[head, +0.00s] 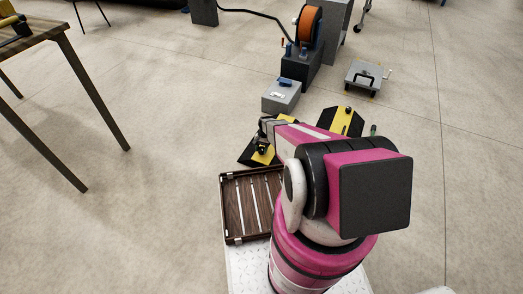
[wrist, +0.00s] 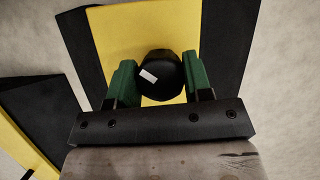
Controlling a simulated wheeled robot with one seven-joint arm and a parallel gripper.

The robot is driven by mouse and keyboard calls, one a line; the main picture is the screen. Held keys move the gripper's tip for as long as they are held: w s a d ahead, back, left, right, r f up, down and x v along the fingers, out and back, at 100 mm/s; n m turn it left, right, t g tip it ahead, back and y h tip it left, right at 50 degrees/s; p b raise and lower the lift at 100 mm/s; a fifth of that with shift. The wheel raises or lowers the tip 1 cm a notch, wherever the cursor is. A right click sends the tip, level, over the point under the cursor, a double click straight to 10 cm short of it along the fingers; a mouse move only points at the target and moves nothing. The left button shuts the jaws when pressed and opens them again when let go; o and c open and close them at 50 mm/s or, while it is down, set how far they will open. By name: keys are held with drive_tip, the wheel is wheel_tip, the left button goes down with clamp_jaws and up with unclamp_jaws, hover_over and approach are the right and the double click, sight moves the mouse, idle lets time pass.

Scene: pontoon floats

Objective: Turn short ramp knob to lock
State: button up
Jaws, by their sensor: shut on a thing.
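A black round knob (wrist: 165,72) with a white mark stands on a yellow and black ramp (wrist: 110,22). My gripper (wrist: 159,82) has its green fingers on the left and right sides of the knob and is shut on it. The white mark sits left of the knob's middle and is slightly tilted. In the head view the ramp (head: 247,153) lies beyond the wooden tray, and my gripper (head: 263,142) reaches down onto it. The knob is too small there to read. My arm hides part of the ramp.
A second yellow and black ramp (head: 347,118) lies to the right, partly behind my arm. A slatted brown tray (head: 223,208) is in front. A grey box (head: 291,101), an orange reel (head: 309,25) and a grey cart (head: 361,73) stand beyond. A table (head: 67,25) is left.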

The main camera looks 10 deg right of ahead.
drive_tip(key=n+h, duration=0.1)
drive_tip(key=n, duration=0.2)
drive_tip(key=shift+n, duration=0.3)
drive_tip(key=shift+n+h, duration=0.9)
drive_tip(key=shift+n, duration=1.1)
drive_tip(key=o, duration=0.9)
drive_tip(key=shift+g, duration=0.3)
drive_tip(key=shift+r, duration=0.1)
drive_tip(key=v, duration=1)
drive_tip(key=shift+w+a+r, duration=0.1)
drive_tip(key=shift+r, duration=0.2)
